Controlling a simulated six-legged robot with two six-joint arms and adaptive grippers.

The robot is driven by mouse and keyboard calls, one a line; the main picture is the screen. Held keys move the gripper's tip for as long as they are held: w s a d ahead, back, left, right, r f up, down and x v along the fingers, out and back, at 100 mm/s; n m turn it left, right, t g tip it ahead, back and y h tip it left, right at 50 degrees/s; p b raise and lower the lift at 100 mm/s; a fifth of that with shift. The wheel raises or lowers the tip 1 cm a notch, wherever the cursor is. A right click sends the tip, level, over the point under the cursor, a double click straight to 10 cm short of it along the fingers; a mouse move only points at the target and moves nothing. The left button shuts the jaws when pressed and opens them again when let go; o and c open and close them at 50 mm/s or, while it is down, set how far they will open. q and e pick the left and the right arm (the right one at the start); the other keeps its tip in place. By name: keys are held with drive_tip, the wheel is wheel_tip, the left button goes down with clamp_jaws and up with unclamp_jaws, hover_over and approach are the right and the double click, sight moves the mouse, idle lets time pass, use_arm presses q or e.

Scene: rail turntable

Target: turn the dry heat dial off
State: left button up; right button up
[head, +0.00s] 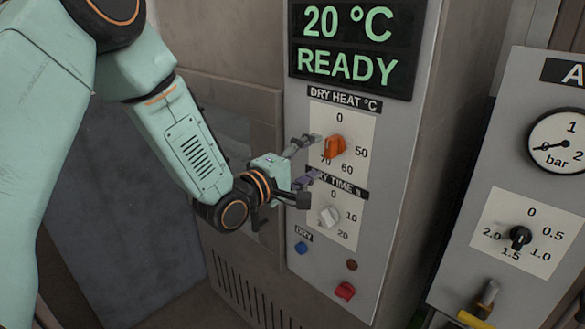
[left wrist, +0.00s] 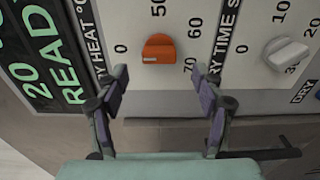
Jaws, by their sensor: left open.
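The dry heat dial is an orange knob (head: 335,146) on a white scale plate marked 0, 50, 60 and 70, under the READY display. I cannot tell for sure which mark it points to. My left gripper (head: 314,157) is open and empty, just left of the knob in the head view. In the left wrist view the orange knob (left wrist: 158,49) sits beyond and between the two open fingers (left wrist: 160,76), which look clear of it. A small white mark shows on its lower edge. My right gripper is not in view.
The white dry time dial (head: 329,216) is just below. Under it are a blue button (head: 301,248), a dark red lamp (head: 351,265) and a red button (head: 345,291). The display (head: 350,45) reads 20 °C READY. A second panel with a gauge (head: 560,143) and black dial (head: 520,238) stands right.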

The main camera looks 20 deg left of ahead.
use_arm(q)
drive_tip(key=v, duration=0.6)
drive_tip(key=shift+s, duration=0.3)
drive_tip(key=shift+w, duration=0.1)
